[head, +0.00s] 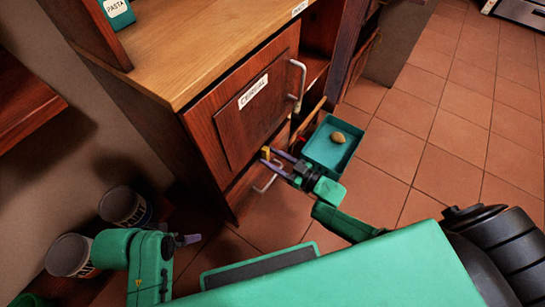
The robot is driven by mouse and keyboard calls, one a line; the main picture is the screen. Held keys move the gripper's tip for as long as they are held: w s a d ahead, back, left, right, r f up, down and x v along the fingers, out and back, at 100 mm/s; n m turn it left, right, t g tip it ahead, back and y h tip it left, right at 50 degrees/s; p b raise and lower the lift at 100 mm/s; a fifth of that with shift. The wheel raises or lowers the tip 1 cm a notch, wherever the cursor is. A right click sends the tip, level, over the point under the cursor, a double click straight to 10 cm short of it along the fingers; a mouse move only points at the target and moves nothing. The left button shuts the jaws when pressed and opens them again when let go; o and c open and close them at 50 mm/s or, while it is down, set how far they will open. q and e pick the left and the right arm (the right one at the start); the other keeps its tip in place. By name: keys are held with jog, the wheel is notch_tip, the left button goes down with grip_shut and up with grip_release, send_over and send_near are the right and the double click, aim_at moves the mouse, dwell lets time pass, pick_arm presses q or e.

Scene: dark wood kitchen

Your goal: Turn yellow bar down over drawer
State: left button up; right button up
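A small yellow bar (265,152) sits on the front of the dark wood cabinet, below the door labelled CEREAL and just above a low drawer handle (266,183). My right gripper (267,157) is at the bar, its two purple fingers spread apart with the bar at their tips. The fingers hide part of the bar, and I cannot tell if they touch it. My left gripper (188,240) is at the lower left, away from the bar. Only a small purple finger part shows there.
A teal open box (316,151) with a brown potato-like item (338,137) is right of my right gripper. The cereal door (240,115) has a metal handle (297,85). Two labelled cans (125,206) stand at the lower left. Tiled floor (440,110) is clear at right.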

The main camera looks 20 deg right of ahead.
jog(key=shift+s+d, duration=0.25)
jog(key=shift+s, duration=0.1)
pick_arm(q)
jog(key=shift+s+a+f+g+y+p, duration=0.15)
jog(key=shift+a+f+g+p, duration=0.1)
jog(key=shift+a+f+p, duration=0.3)
jog(key=shift+s+a+f+g+y+p, duration=0.15)
jog(key=shift+a+f+g+p, duration=0.15)
jog(key=shift+f+p, duration=0.3)
pick_arm(e)
jog(key=v, duration=1.3)
jog(key=shift+s+d, duration=0.2)
jog(key=shift+s, duration=0.05)
